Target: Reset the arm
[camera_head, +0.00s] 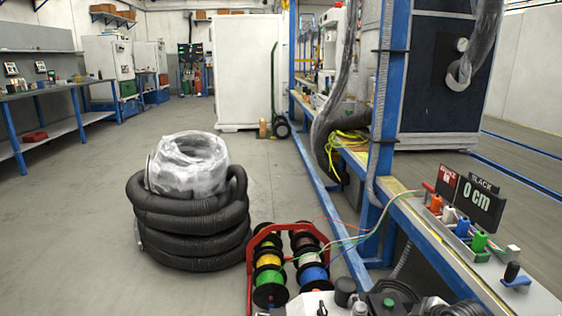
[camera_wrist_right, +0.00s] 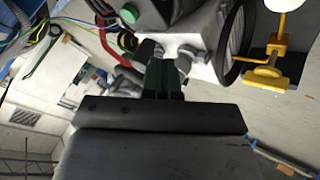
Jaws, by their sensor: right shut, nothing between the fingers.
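My right gripper (camera_wrist_right: 165,72) shows in the right wrist view. Its narrow dark green fingers are together with nothing between them. They point toward a grey box-like part (camera_wrist_right: 190,35) with a green round button and a dark round rim. I cannot tell whether the fingertips touch it. In the head view, dark and grey machine parts crowd the bottom edge, and neither gripper can be made out clearly there. My left gripper is not in view.
A workbench (camera_head: 432,234) with coloured connectors and a "0 cm" display (camera_head: 472,203) runs along the right. A red rack of wire spools (camera_head: 270,277) and a coiled black hose (camera_head: 190,222) stand on the floor. Open floor lies left.

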